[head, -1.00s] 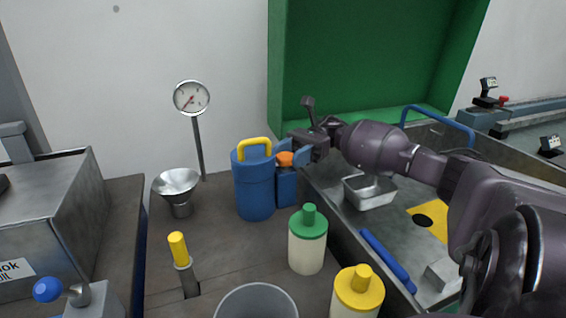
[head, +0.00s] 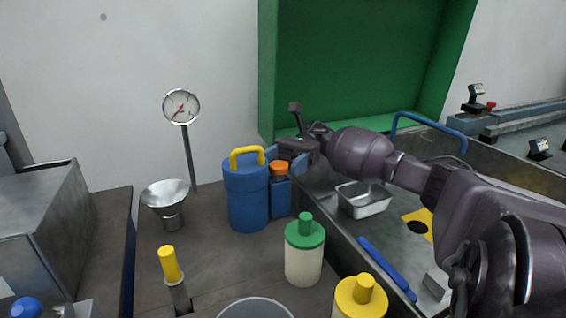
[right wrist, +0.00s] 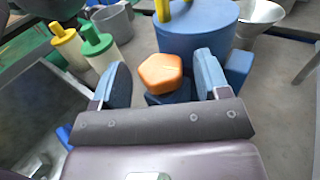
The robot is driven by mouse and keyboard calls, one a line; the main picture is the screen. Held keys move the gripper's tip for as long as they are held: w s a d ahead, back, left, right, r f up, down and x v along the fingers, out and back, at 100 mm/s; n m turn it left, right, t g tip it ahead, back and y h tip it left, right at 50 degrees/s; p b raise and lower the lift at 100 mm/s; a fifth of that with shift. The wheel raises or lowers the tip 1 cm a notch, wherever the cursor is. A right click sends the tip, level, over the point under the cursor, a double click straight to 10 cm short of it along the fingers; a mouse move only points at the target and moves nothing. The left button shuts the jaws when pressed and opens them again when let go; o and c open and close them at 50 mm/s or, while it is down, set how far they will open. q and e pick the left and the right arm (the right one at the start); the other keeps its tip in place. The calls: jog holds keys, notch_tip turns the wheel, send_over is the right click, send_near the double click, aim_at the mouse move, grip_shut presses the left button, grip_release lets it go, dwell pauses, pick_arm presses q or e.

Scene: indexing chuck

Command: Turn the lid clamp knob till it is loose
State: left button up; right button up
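The orange knob (head: 279,168) sits on a small blue block (head: 280,195) at the right side of a blue canister (head: 247,205) with a yellow handle. My right gripper (head: 287,160) is above the knob with its blue fingers apart. In the right wrist view the faceted orange knob (right wrist: 160,73) lies between the two open fingers (right wrist: 162,80), with a gap visible on each side. My left gripper is not in view.
A green-capped bottle (head: 304,255) and a yellow-capped bottle (head: 360,297) stand in front. A funnel (head: 168,200), a dial gauge (head: 181,107) and a yellow-handled lever (head: 172,270) are to the left. A metal tray (head: 363,200) lies under my right arm.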

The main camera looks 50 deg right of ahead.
jog(key=shift+d, duration=0.1)
jog(key=shift+d, duration=0.3)
pick_arm(q)
jog(key=b, duration=0.1)
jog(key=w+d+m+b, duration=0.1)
jog(key=b, duration=0.1)
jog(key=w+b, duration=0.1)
jog(key=b, duration=0.1)
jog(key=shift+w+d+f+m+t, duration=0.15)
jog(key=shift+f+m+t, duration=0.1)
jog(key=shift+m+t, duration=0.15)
pick_arm(e)
jog(key=w+d, duration=0.1)
jog(key=d, duration=0.9)
